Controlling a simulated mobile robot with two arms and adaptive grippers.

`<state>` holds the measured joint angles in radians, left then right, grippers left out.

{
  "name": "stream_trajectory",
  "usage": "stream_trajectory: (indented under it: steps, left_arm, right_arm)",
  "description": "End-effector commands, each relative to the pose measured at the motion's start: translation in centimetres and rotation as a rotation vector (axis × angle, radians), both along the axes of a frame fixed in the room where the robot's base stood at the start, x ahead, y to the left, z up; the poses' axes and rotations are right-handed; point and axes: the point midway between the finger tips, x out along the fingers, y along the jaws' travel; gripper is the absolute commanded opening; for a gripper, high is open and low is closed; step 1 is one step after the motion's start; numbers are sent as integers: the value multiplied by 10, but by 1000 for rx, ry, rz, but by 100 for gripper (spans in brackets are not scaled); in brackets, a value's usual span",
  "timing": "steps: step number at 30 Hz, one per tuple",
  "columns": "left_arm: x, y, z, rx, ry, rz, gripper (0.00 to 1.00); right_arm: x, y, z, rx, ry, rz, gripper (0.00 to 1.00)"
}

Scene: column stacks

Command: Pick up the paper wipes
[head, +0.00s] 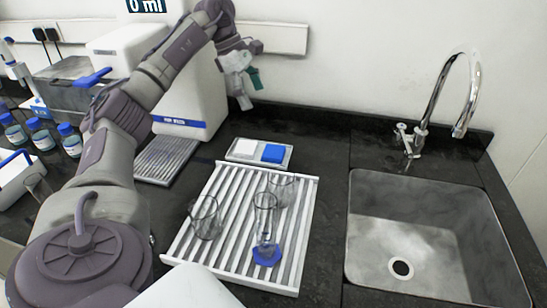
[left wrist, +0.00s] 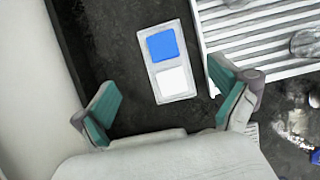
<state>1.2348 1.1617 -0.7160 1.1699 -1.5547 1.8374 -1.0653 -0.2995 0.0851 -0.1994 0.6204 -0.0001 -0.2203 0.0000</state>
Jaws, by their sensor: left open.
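The paper wipes look like a white square stack (head: 244,147) in the left half of a small pale tray (head: 259,163) on the dark counter. A blue square pad (head: 273,153) lies beside them in the same tray. In the left wrist view the white wipes (left wrist: 172,81) are the nearer square and the blue pad (left wrist: 162,45) the farther one. My left gripper (head: 249,90) is open and empty, raised above the counter behind the tray. Its teal-padded fingers (left wrist: 168,98) are spread wide, with the tray showing beyond and between them. My right gripper is not in view.
A ribbed white drying rack (head: 230,238) with several glass vessels stands just in front of the tray. A steel sink (head: 430,240) with a tap (head: 425,110) is at the right. Blue-capped bottles (head: 42,137) stand at the left. A white dispenser (head: 195,95) is behind my left arm.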

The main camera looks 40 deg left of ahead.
Motion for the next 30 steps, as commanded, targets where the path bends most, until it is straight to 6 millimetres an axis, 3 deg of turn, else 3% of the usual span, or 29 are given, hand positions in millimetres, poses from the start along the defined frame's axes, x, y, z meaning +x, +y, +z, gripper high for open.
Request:
stream_trajectory:
  steps: [1, 6, 18, 30]
  left_arm:
    - [0, 0, -23, 0, -1, 0, 98]
    - [0, -1, -37, 0, 0, 0, 98]
    - [13, -24, -98, 0, 3, -1, 98]
    - [21, -42, -132, -1, 4, -2, 98]
  right_arm:
    - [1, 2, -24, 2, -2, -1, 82]
    - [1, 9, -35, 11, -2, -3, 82]
    - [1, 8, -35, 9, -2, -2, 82]
    - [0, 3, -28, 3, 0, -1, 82]
